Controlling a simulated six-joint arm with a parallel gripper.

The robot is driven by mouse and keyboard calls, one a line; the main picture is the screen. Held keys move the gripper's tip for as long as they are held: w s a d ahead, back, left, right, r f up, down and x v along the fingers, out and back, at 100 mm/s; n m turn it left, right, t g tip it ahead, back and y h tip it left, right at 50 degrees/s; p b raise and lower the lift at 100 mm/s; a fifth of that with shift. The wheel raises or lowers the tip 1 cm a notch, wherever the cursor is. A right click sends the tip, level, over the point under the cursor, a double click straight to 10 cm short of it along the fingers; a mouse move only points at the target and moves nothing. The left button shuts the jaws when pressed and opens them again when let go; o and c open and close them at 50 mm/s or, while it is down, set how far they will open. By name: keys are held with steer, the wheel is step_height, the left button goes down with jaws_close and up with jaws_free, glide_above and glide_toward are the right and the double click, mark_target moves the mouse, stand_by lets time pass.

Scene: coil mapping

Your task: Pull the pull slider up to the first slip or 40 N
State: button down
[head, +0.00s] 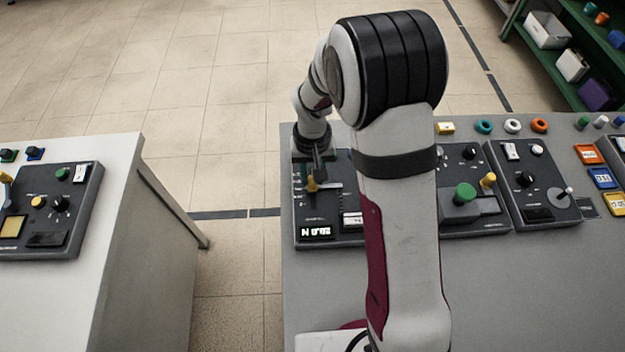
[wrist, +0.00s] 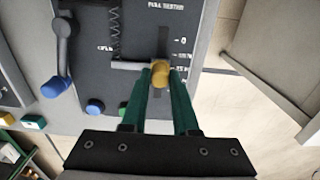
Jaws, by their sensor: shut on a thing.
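The pull slider's yellow knob (head: 311,185) shows on the pull tester panel (head: 301,215) at the left of the grey table. In the wrist view the yellow knob (wrist: 160,75) sits between the two green fingers of my gripper (wrist: 161,84), which is shut on it. A pale crossbar (wrist: 130,65) joins the knob to a coil spring (wrist: 115,35). A dark slot (wrist: 163,42) runs past the knob with scale marks beside it. The panel's small display (head: 316,232) is lit, with digits too blurred to read surely. My arm hides the panel's right part.
In the wrist view a blue-tipped lever (wrist: 55,86) and a blue button (wrist: 95,107) are beside the spring. More control panels (head: 530,180) stand to the right, with coloured rings (head: 512,126) behind. A white table (head: 125,230) stands left across a floor gap.

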steer(key=shift+w, duration=1.05)
stand_by(0.4)
steer(key=c, duration=0.8)
jaws_free()
steer(key=shift+o, duration=0.2)
step_height(320, 180, up, 7)
steer(key=shift+r, duration=0.1)
